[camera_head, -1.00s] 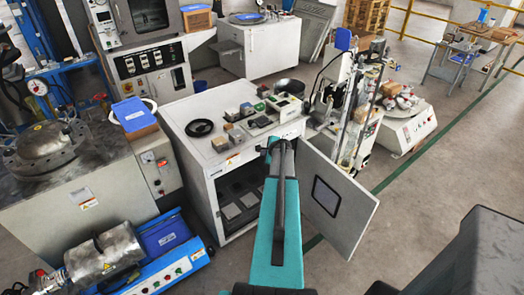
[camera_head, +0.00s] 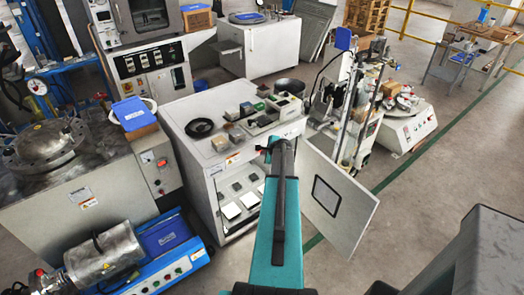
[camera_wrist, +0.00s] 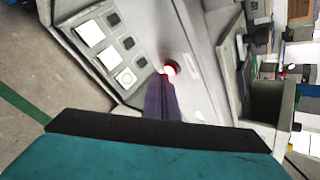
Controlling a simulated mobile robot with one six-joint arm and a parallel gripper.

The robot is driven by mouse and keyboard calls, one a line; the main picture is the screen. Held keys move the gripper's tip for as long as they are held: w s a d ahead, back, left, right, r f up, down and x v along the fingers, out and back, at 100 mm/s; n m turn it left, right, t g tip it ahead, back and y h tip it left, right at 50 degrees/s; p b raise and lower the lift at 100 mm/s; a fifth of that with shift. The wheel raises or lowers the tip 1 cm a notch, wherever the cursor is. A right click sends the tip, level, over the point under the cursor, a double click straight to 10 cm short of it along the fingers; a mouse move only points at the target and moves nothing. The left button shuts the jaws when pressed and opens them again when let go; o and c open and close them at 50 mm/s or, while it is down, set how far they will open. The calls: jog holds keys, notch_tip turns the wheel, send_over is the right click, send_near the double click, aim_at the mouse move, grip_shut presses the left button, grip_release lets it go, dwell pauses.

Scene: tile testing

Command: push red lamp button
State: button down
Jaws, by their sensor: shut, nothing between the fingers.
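The red lamp button (camera_wrist: 171,68) glows red with a bright center on the grey cabinet front in the wrist view. My gripper (camera_wrist: 162,82) is shut and empty, with its dark tip right at the button's lower edge. The tip looks to be touching or very close; I cannot tell which. The open compartment (camera_head: 240,200) below holds several white and dark square tiles and is brightly lit.
The cabinet door (camera_head: 335,195) stands open to the right of my arm. A black ring, small boxes and instruments (camera_head: 285,103) sit on the cabinet top. A blue machine (camera_head: 165,270) stands at the lower left.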

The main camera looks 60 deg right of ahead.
dwell(0.3)
jog(key=s+a+b, duration=0.2)
jog(key=s, duration=0.3)
jog(key=shift+s, duration=0.35)
dwell(0.4)
